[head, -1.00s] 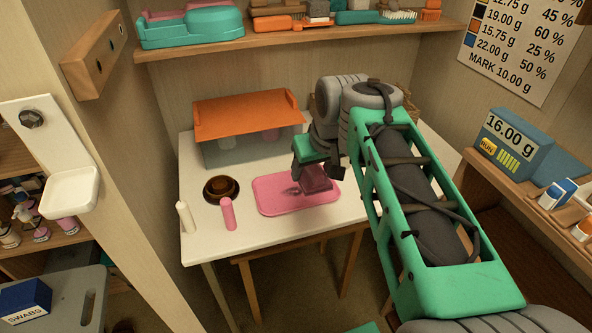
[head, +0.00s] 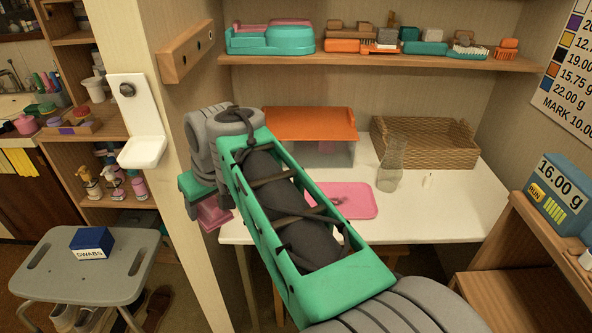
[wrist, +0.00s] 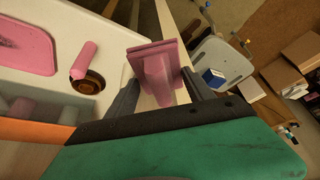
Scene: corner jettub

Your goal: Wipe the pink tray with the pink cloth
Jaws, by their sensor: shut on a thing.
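The pink tray (head: 360,202) lies flat on the white table, with a small dark mark on it and my arm covering part of its left side. It also shows at the upper left of the wrist view (wrist: 28,45). My gripper (head: 205,203) is shut on the pink cloth (head: 214,214), held in the air left of the tray, by the table's left edge. In the wrist view the cloth (wrist: 153,58) is a stiff-looking pink piece with a flat, square outer end, between the two dark fingers. The cloth is clear of the tray.
A glass vessel (head: 391,168), a wicker basket (head: 440,143) and an orange-topped box (head: 310,122) stand on the table. A pink cylinder (wrist: 83,61) stands by a brown bowl (wrist: 93,84). A wooden post (head: 185,225) is close behind my gripper. A grey stool (head: 60,270) holds a swabs box (head: 92,242).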

